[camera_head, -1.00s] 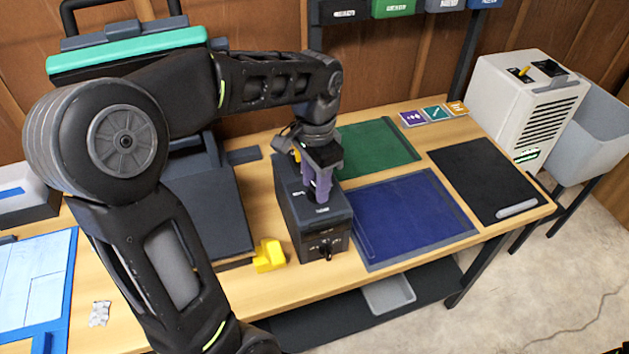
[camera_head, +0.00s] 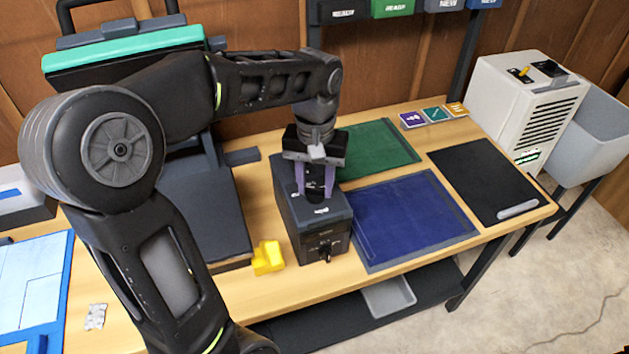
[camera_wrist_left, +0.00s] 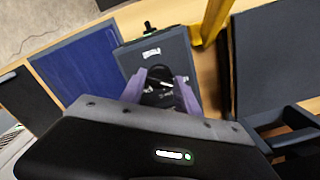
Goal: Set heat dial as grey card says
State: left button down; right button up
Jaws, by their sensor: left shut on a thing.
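A dark grey box (camera_head: 322,235) stands on the bench, with a small black knob on its front. My left gripper (camera_head: 317,192) points down onto the box's top. In the left wrist view, its purple fingers (camera_wrist_left: 160,88) are shut on a round black dial (camera_wrist_left: 160,76) with a pale pointer line. The dial sits on the box's top, among small pale marks too small to read. In the head view the gripper hides most of the dial. I cannot make out a grey card for certain. My right gripper is not in view.
A yellow block (camera_head: 268,257) lies just left of the box. A blue mat (camera_head: 415,215), a green mat (camera_head: 378,148) and a black mat (camera_head: 488,180) lie to the right. Three coloured cards (camera_head: 434,114) lie at the back. A white appliance (camera_head: 525,105) stands beyond the bench's right end.

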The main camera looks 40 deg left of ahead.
aim_at(315, 187)
pick_arm(q)
jog(key=shift+w+a+r, duration=0.15)
jog(key=shift+w+r, duration=0.05)
jog(key=shift+w, duration=0.05)
jog(key=c, duration=1)
grip_release()
jog(key=shift+f, duration=0.1)
jog(key=shift+o, duration=0.6)
jog(key=shift+s, duration=0.1)
notch_tip(315, 187, up, 8)
jog(key=shift+f, duration=0.1)
